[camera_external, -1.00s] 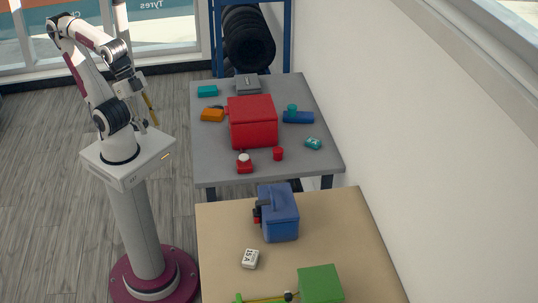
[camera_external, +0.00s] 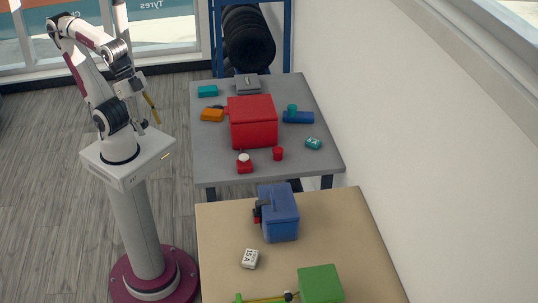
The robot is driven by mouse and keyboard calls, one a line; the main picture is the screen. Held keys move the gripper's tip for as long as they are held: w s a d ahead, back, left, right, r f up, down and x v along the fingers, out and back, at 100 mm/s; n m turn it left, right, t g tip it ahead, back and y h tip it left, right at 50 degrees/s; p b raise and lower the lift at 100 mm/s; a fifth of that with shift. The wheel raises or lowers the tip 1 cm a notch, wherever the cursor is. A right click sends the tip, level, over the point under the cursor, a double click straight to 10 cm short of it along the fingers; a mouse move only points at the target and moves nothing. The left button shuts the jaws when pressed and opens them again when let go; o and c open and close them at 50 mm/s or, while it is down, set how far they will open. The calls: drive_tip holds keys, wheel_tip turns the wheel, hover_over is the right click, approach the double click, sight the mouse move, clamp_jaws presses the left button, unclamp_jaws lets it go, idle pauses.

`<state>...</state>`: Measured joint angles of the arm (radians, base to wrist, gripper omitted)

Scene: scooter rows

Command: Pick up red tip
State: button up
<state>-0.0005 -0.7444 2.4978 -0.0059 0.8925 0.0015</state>
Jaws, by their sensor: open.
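A small red cylinder (camera_external: 278,153) stands near the front of the grey table, in front of the large red box. A red piece with a white top (camera_external: 244,163) stands to its left. I cannot tell for sure which of the two is the red tip. My gripper (camera_external: 151,109) hangs below my folded arm, above my pedestal and left of the grey table. It is open, small in view, and well apart from both red pieces. A thin yellow part shows at it.
The large red box (camera_external: 253,128) fills the middle of the grey table (camera_external: 215,172). Orange (camera_external: 212,115), teal (camera_external: 208,91) and blue (camera_external: 298,117) pieces lie around it. The tan table (camera_external: 330,235) in front holds a blue box (camera_external: 279,215) and a green block (camera_external: 320,284).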

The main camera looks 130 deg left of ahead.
drive_tip(key=w+d+r+n+t+h, duration=0.1)
drive_tip(key=w+n+t, duration=0.1)
drive_tip(key=w, duration=0.8)
drive_tip(key=w+d+r+n+t, duration=0.1)
drive_tip(key=w+r+t, duration=0.1)
drive_tip(key=w, duration=0.8)
drive_tip(key=w+a+f+n+t+y, duration=0.1)
drive_tip(key=w+a+f+n+y, duration=0.15)
drive_tip(key=w+a, duration=0.35)
drive_tip(key=w+a+f+n+y, duration=0.1)
drive_tip(key=w+a+f+n, duration=0.2)
drive_tip(key=w, duration=0.5)
drive_tip(key=w+a+f+n+y, duration=0.2)
drive_tip(key=a+f+n+y, duration=0.1)
drive_tip(key=a, duration=0.5)
drive_tip(key=n+g+y, duration=0.7)
drive_tip(key=g+y, duration=0.1)
drive_tip(key=g, duration=0.2)
approach(278, 154)
drive_tip(key=shift+s+a+r+m, duration=0.1)
drive_tip(key=shift+a+r+m, duration=0.15)
drive_tip(key=shift+a+r, duration=0.4)
drive_tip(key=shift+s+a+f+g, duration=0.15)
drive_tip(key=shift+s+f+g, duration=0.05)
drive_tip(key=shift+s+g, duration=0.2)
drive_tip(key=shift+x, duration=1.3)
